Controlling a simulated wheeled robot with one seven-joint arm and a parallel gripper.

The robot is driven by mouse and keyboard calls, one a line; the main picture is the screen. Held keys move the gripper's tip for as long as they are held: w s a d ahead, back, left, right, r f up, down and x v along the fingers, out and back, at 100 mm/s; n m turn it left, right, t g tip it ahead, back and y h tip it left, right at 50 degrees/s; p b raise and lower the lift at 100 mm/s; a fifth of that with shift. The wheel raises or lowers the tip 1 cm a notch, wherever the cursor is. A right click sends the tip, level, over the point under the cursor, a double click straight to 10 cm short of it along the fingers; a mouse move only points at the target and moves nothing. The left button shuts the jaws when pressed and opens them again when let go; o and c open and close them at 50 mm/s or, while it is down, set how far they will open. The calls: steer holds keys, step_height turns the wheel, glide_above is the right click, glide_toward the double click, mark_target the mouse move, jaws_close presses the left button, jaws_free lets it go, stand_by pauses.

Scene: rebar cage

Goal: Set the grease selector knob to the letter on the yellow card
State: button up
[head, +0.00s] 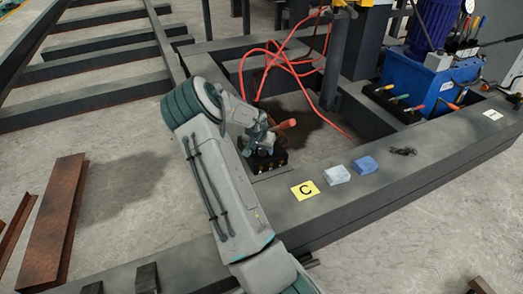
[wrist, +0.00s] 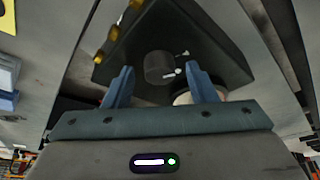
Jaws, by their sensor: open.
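The yellow card (head: 305,190) lies on the dark frame beam and shows a black letter C. Part of a yellow card also shows at the top left of the wrist view (wrist: 7,18). A black box (head: 268,163) stands beside the beam, largely covered by my arm. In the wrist view, this box (wrist: 205,62) carries a round dark grey knob (wrist: 158,67) with small pale marks at its right. The letters around it are not readable. My gripper (wrist: 161,72) is open, its two blue-grey fingers on either side of the knob; contact cannot be told.
A white block (head: 337,175), a blue block (head: 364,164) and a small dark coil (head: 403,151) lie on the beam. A red-orange handle (head: 287,124) rises near the box. Red hoses (head: 275,65) hang behind. A blue hydraulic unit (head: 425,85) stands at right.

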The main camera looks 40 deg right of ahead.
steer(key=c, duration=1)
steer(key=shift+a, duration=0.1)
steer(key=shift+r+p, duration=0.1)
steer(key=shift+p, duration=0.3)
steer(key=shift+r+m+p, duration=0.15)
steer(key=shift+m+p, duration=0.25)
steer(key=shift+p, duration=0.5)
steer(key=m+g+p, duration=0.1)
steer(key=m+p, duration=0.1)
steer(key=p, duration=0.1)
steer(key=shift+w+p, duration=0.1)
steer(key=shift+p, duration=0.2)
steer(key=shift+w+m+g+h+p, duration=0.1)
steer(key=shift+m+g+h+p, duration=0.35)
steer(key=shift+m+p, duration=0.65)
steer(key=shift+f+m+g+p, duration=0.25)
steer(key=shift+m+g+p, duration=0.15)
steer(key=shift+m, duration=0.7)
